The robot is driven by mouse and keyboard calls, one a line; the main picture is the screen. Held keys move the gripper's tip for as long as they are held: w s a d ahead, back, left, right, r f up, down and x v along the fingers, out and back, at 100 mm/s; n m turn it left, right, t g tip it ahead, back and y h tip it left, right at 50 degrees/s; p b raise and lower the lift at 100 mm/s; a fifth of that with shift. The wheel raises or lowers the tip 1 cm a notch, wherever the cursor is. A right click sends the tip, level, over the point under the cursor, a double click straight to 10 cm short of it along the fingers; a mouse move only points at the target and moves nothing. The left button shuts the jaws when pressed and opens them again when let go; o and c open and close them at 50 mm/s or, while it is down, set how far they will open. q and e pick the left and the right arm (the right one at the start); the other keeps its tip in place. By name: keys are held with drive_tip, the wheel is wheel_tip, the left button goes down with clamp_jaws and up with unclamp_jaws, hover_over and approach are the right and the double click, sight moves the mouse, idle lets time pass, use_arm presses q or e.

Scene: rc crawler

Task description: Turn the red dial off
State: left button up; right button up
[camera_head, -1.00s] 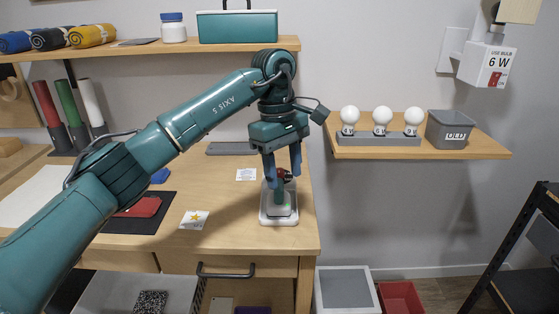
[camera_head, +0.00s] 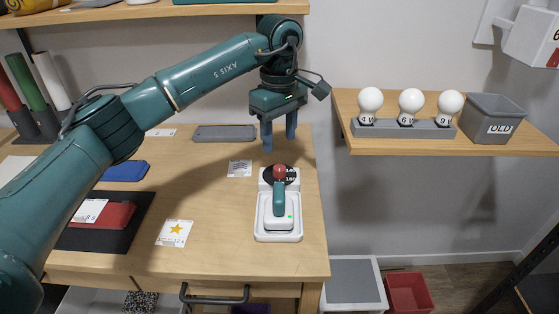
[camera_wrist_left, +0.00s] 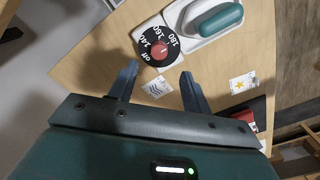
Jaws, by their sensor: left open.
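The dial is a round black disc with white markings and a red knob (camera_head: 279,171). It sits at the back end of a white base (camera_head: 278,234) near the table's right edge. In the left wrist view the red knob (camera_wrist_left: 158,50) shows with "off", 140, 160 and 180 around it; its exact setting is hard to read. A teal handle (camera_head: 279,199) stands on the white base in front of the dial, with a small green light beside it. My left gripper (camera_head: 280,144) is open and empty, above and behind the dial, apart from it. My right gripper is not in view.
A star card (camera_head: 175,233) and a striped card (camera_head: 239,168) lie left of the base. A red piece (camera_head: 104,214) lies on a black mat. A shelf at right holds bulbs and a grey bin (camera_head: 493,122). A wall shelf (camera_head: 170,10) hangs above.

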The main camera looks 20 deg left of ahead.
sight(280, 168)
use_arm(q)
wheel_tip(280, 168, down, 8)
drive_tip(key=shift+w+r, duration=0.1)
drive_tip(key=shift+r, duration=0.05)
drive_tip(key=shift+c, duration=0.3)
drive_tip(key=c, duration=0.9)
